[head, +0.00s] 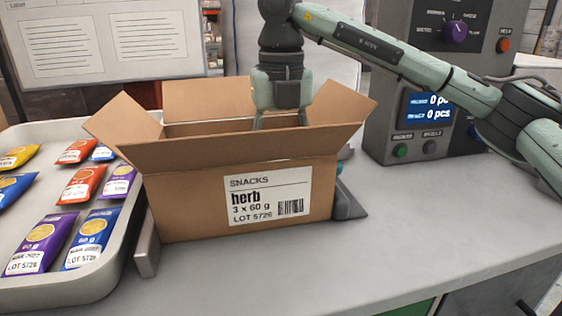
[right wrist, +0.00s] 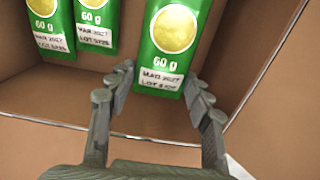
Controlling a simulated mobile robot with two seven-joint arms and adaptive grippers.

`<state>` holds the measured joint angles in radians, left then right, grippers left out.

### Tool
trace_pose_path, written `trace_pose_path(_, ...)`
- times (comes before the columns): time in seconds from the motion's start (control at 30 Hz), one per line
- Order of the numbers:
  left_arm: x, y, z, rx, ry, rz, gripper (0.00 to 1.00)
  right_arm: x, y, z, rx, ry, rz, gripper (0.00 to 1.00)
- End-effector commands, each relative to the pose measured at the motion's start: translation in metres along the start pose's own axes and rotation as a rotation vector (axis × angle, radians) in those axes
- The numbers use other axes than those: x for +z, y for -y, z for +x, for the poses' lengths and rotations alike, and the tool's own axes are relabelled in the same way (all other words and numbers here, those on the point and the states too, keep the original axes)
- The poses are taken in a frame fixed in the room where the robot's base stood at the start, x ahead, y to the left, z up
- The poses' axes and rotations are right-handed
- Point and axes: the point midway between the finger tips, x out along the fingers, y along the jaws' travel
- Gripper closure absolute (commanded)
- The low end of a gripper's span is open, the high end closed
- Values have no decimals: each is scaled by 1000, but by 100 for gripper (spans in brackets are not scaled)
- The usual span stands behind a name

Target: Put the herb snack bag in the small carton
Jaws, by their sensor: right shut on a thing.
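The small carton (head: 200,190) stands on the counter with its flaps open; its label reads SNACKS herb, 3 x 60 g, LOT 5726. My right gripper (head: 280,118) reaches down into its opening, the fingertips partly hidden by the front wall. In the right wrist view the right gripper (right wrist: 160,80) is shut on a green herb snack bag (right wrist: 165,75), which is inside the carton. Two more green bags, one (right wrist: 95,22) and another (right wrist: 48,28), lie in the carton beside it. My left gripper is not in view.
A tray (head: 92,283) at the left holds purple, blue, red and yellow snack bags. A grey weigher console (head: 385,95) with a display and knobs stands at the back right.

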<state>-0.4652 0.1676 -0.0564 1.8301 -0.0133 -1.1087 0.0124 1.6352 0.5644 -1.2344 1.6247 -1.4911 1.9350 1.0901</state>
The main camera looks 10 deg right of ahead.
Motion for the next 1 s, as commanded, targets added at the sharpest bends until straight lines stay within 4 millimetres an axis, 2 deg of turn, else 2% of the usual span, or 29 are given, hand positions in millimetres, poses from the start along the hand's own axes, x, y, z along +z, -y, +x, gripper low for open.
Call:
trace_pose_path(0.23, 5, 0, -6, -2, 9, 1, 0, 0, 0, 3, 0, 0, 0, 78)
trace_pose_path(0.27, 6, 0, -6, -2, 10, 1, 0, 0, 0, 3, 0, 0, 0, 47)
trace_pose_path(0.4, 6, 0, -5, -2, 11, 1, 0, 0, 0, 3, 0, 0, 0, 30)
trace_pose_path(0.77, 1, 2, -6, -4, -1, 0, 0, 0, 0, 0, 0, 1, 0, 29)
trace_pose_path(0.93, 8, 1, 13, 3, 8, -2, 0, 0, 0, -16, 1, 3, 0, 29)
trace_pose_path(1.0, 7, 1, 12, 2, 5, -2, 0, 1, -1, -28, 1, 4, 1, 29)
